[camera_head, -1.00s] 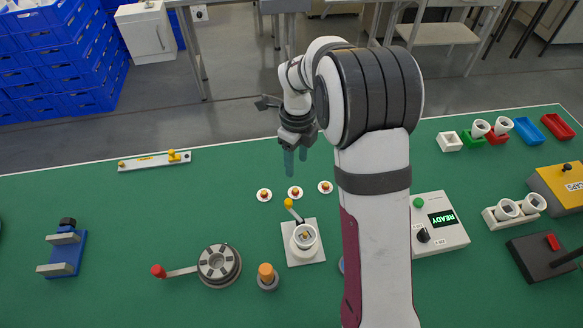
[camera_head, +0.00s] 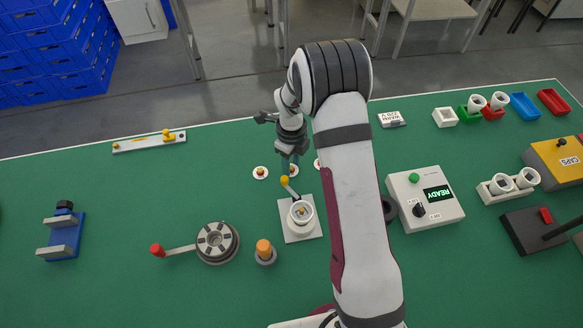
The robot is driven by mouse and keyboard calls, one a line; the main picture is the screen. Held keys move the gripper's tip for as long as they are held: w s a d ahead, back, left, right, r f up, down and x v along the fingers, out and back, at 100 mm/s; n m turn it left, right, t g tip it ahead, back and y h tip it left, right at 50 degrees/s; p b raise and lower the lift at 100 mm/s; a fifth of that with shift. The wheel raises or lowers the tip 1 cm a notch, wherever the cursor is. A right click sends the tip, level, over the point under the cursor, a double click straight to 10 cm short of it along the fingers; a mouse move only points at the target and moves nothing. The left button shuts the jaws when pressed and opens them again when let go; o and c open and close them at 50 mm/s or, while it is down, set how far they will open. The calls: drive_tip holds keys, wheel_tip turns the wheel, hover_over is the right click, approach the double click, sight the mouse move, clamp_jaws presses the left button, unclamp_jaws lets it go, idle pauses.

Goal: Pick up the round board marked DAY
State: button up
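Three small round white boards with orange-red centres lie in a row on the green table: a left board (camera_head: 260,173), a middle board (camera_head: 293,171) and a right board (camera_head: 317,164), which my arm partly covers. Their markings are too small to read, so I cannot tell which is marked DAY. My gripper (camera_head: 289,162) points down at the middle board, its teal fingers apart with nothing visible between them. The fingertips overlap that board in the picture; I cannot tell whether they touch it.
A white fixture (camera_head: 301,232) with a yellow-knobbed lever (camera_head: 285,181) stands just in front of the boards. A grey round device (camera_head: 217,243) and an orange-topped post (camera_head: 265,250) are front left. A READY box (camera_head: 424,199) stands right.

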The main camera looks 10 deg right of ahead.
clamp_jaws()
drive_tip(key=shift+r, duration=0.45)
wheel_tip(320, 180, up, 3)
drive_tip(key=s+d+r, duration=0.6)
drive_tip(key=d+r, duration=0.4)
drive_tip(key=r, duration=0.1)
drive_tip(key=shift+r, duration=0.3)
